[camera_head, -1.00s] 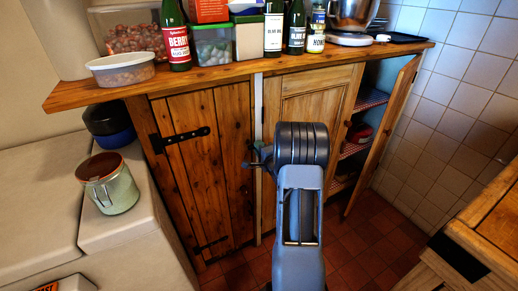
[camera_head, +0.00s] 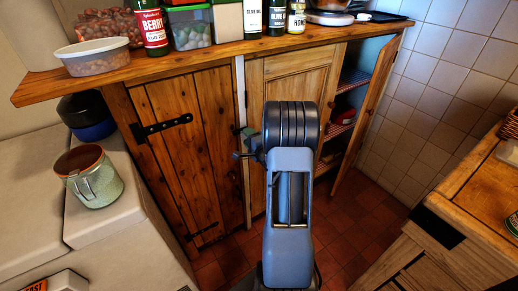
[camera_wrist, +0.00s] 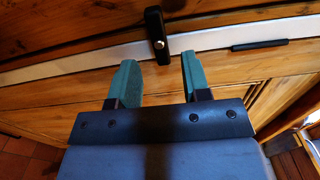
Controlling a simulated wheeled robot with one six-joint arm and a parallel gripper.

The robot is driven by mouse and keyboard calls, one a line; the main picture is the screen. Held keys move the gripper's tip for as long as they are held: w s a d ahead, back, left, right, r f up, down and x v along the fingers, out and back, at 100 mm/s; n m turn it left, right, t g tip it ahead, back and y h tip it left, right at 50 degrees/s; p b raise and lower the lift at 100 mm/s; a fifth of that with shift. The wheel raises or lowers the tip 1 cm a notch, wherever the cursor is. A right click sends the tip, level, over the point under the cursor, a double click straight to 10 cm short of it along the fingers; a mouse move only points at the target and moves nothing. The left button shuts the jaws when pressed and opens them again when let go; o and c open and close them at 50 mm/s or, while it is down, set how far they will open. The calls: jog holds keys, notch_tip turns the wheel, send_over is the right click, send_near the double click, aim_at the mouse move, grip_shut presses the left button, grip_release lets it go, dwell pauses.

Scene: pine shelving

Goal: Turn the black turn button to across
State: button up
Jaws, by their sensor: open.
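In the wrist view, a black turn button (camera_wrist: 155,32) with a bright pivot screw sits on the pale strip between two wood panels. It lies across the strip, its longer part over the upper panel in the picture. My gripper (camera_wrist: 160,68) is open, with one green finger on each side of the button's lower end; I see no clear contact. In the head view my gripper (camera_head: 240,144) is at the pale strip (camera_head: 240,90) between the plank door and the framed door. The turn button is not clear there, near my arm.
A second black bar (camera_wrist: 260,45) lies along the strip in the wrist view. The plank door (camera_head: 190,145) has black hinges. A cupboard door (camera_head: 365,110) stands open at right. The counter (camera_head: 190,65) holds bottles and tubs. A wooden table (camera_head: 480,195) stands at right.

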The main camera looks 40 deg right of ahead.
jog(key=s+a, duration=0.1)
jog(key=s, duration=0.9)
jog(key=shift+a, duration=0.2)
jog(key=s+d+f+n+g+h, duration=0.2)
jog(key=s+d+f+n+g, duration=0.25)
jog(key=f+g, duration=0.35)
jog(key=s+a+r+n+g+y+p, duration=0.2)
jog(key=a+r+n+p, duration=0.4)
jog(key=a+r, duration=0.7)
jog(key=s+a+r+n+g+y+p, duration=0.2)
jog(key=s+a+r+n+g+p, duration=0.2)
jog(key=a+r+n, duration=0.5)
jog(key=s+a+r+p, duration=0.1)
jog(key=a+r, duration=0.3)
jog(key=a, duration=0.4)
jog(key=shift+a+r+y+p, duration=0.15)
jog(key=shift+r+y+p, duration=0.15)
jog(key=shift+p, duration=0.1)
